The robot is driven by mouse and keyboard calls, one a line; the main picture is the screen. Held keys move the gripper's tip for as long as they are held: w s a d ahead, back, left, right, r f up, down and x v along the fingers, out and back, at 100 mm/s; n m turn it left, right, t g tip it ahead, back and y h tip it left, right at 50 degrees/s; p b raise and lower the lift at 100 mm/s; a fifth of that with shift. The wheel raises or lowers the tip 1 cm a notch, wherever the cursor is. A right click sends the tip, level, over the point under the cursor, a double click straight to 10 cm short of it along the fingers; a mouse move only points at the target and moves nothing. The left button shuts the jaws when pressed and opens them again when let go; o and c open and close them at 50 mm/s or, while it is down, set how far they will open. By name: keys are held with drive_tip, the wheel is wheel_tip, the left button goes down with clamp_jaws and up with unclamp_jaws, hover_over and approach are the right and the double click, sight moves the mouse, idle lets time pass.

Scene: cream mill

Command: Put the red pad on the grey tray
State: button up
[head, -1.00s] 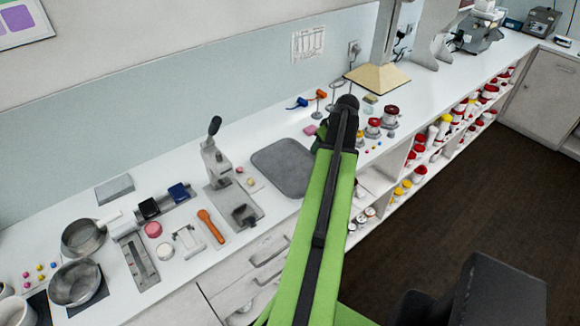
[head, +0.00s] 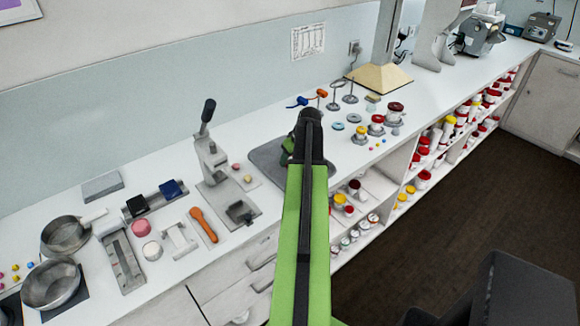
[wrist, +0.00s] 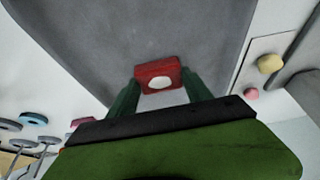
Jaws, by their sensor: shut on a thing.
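The red pad (wrist: 170,70) has a pale round spot on its face. In the wrist view it sits between the two dark green fingers of my gripper (wrist: 158,84), which is shut on it. The grey tray (wrist: 130,35) spreads behind and around the pad in that view, so the pad is over the tray area. I cannot tell whether the pad touches the tray. In the head view the tray (head: 262,158) lies on the white counter, partly covered by my arm, and the pad and fingertips are hidden.
A lever press (head: 212,160) stands left of the tray. Small jars (head: 376,122), blue rings (head: 338,126) and wire stands (head: 350,90) are to its right. A pinkish-red item (wrist: 82,122) lies near the tray's edge. Pans (head: 52,282) stand far left.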

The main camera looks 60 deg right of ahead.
drive_tip(key=shift+f, duration=0.2)
drive_tip(key=shift+f, duration=0.2)
drive_tip(key=o, duration=1.3)
drive_tip(key=shift+s+r+p, duration=0.1)
drive_tip(key=shift+r+p, duration=0.45)
drive_tip(key=shift+p, duration=0.05)
drive_tip(key=p+v, duration=1)
drive_tip(key=v, duration=0.1)
drive_tip(key=shift+r, duration=0.15)
drive_tip(key=shift+s+a, duration=0.1)
drive_tip(key=shift+s, duration=0.05)
